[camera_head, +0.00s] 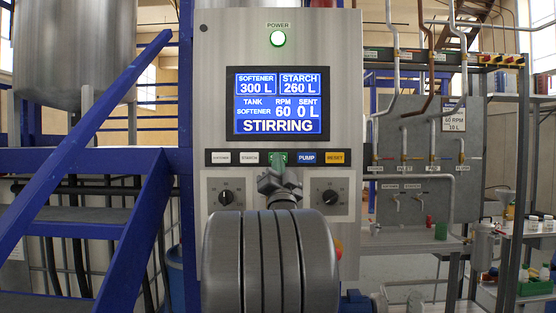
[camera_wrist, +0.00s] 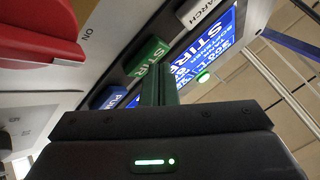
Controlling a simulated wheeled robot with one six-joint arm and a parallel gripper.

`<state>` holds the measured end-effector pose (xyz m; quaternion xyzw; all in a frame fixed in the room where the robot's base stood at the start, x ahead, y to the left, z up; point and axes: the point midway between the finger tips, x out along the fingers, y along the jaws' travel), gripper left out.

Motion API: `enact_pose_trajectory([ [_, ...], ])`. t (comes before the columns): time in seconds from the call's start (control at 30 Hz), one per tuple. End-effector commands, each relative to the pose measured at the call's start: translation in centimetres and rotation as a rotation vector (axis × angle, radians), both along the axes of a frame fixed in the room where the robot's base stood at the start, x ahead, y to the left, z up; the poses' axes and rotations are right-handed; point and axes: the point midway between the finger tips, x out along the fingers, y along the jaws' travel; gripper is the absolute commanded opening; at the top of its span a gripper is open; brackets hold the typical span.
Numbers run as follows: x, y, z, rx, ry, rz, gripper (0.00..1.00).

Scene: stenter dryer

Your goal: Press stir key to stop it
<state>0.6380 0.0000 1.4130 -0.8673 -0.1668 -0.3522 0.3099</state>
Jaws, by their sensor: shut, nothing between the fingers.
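The green stir key (camera_head: 279,157) is in the key row below the screen, partly covered by my gripper (camera_head: 277,172). In the wrist view the key (camera_wrist: 147,57) shows its STIR label. My gripper (camera_wrist: 160,84) is shut and empty, with its tips at or very near the key's face; I cannot tell whether they touch. The screen (camera_head: 280,104) reads STIRRING, tank softener, RPM 60, sent 0 L, softener 300 L and starch 260 L.
The starch key (camera_head: 249,158) is left of stir; the blue pump key (camera_head: 307,158) and orange reset key (camera_head: 335,158) are right. Two black dials (camera_head: 226,198) (camera_head: 330,197) sit below. The power lamp (camera_head: 278,38) glows green. A blue stair frame (camera_head: 125,230) stands left.

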Motion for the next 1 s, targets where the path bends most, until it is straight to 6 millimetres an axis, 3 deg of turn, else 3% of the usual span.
enact_pose_trajectory([
  [0.7, 0.6, 0.0, -0.1, -0.001, 0.002, 0.0, 0.0],
  [1.0, -0.4, 0.0, -0.3, 0.0, 0.0, 0.0, 0.0],
])
